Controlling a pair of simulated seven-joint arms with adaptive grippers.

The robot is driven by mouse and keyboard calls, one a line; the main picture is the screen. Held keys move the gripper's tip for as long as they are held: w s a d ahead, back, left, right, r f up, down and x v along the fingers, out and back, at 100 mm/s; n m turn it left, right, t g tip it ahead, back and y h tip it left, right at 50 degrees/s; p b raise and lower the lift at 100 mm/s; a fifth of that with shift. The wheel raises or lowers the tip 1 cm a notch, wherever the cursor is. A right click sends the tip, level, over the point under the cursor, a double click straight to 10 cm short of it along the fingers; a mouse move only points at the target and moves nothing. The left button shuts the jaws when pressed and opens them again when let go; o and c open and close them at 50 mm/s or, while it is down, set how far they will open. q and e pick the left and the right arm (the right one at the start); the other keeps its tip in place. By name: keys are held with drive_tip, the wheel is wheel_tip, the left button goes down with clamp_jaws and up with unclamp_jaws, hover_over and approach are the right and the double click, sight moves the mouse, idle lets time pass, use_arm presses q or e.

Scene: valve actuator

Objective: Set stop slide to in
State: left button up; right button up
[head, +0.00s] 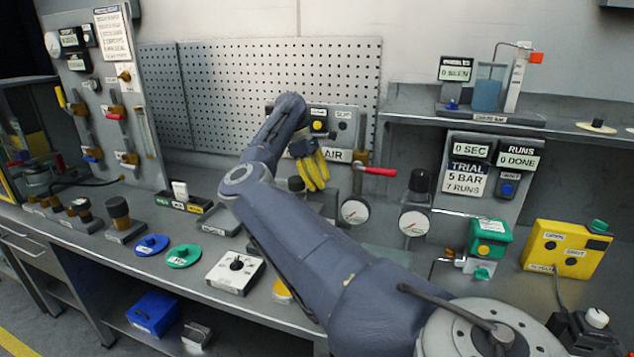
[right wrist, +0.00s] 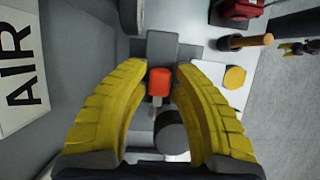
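My right gripper (head: 316,178) has yellow fingers, which hang in front of the panel beside the AIR sign (head: 335,156). In the right wrist view its fingers (right wrist: 158,70) are apart. A small orange-red block (right wrist: 158,83) shows in the gap between them, with dark gaps at both sides. A black round knob (right wrist: 171,137) lies nearer the palm, also between the fingers. No readable label marks the stop slide, so I cannot tell whether the orange-red block is it. The arm and fingers hide part of the panel in the head view. My left gripper is not in view.
A red lever handle (head: 376,171) sticks out right of the AIR sign. Pressure gauges (head: 354,212) stand below it. A green box (head: 489,238) and yellow pendant (head: 566,250) are at the right. Blue (head: 151,245) and green (head: 184,256) discs lie on the bench at left.

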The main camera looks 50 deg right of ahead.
drive_tip(key=o, duration=0.3)
drive_tip(key=shift+o, duration=0.2)
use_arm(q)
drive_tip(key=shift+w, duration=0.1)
use_arm(e)
drive_tip(key=v, duration=1.2)
